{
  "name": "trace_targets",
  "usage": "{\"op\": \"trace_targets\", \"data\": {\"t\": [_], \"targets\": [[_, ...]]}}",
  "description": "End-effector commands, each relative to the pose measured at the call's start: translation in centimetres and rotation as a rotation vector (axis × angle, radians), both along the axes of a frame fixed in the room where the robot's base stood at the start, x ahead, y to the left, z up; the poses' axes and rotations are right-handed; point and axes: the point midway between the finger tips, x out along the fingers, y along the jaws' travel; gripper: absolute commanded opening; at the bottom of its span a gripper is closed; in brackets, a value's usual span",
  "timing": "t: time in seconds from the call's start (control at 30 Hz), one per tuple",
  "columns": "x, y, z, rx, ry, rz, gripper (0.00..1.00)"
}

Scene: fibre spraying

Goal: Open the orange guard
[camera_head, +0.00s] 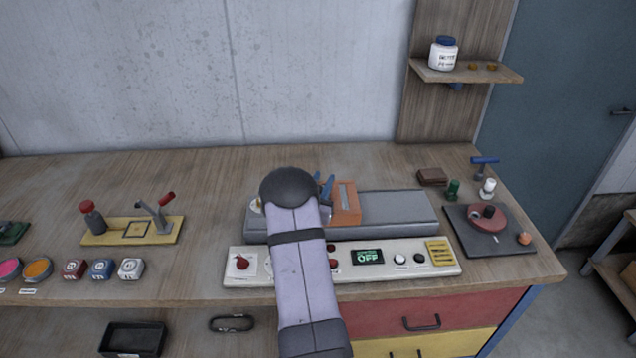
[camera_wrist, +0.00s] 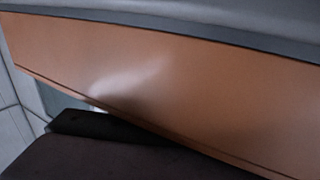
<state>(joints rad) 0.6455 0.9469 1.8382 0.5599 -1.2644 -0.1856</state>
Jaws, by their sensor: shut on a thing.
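The orange guard (camera_head: 346,203) stands upright across the grey machine bed, just right of my wrist in the head view. It has a pale slot along its top. In the wrist view the orange guard (camera_wrist: 170,85) fills most of the picture as a slanted panel, very close. My gripper (camera_head: 325,188) is at the guard's left side, with its blue fingers partly hidden behind my dark round wrist joint. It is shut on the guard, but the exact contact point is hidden.
The grey machine bed (camera_head: 400,208) runs right of the guard, clear on top. In front lies a white control panel (camera_head: 440,270) with buttons and a green display (camera_head: 368,257) reading OFF. A yellow-based lever fixture (camera_head: 130,240) stands left; a red round fixture (camera_head: 487,220) stands right.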

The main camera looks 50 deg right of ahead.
Motion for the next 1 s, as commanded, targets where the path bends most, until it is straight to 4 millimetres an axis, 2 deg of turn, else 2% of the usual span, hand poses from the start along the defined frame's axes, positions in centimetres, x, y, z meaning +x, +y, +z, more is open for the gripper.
{"op": "trace_targets", "data": {"t": [0.6, 0.8, 1.0], "targets": [[-11.5, -11.3, -0.4, -0.004, -0.001, -0.009, 0.00], [-13.8, -13.6, -0.2, -0.003, 0.000, -0.006, 0.00], [-14.6, -14.5, -0.1, 0.000, 0.000, -0.003, 0.00]]}}
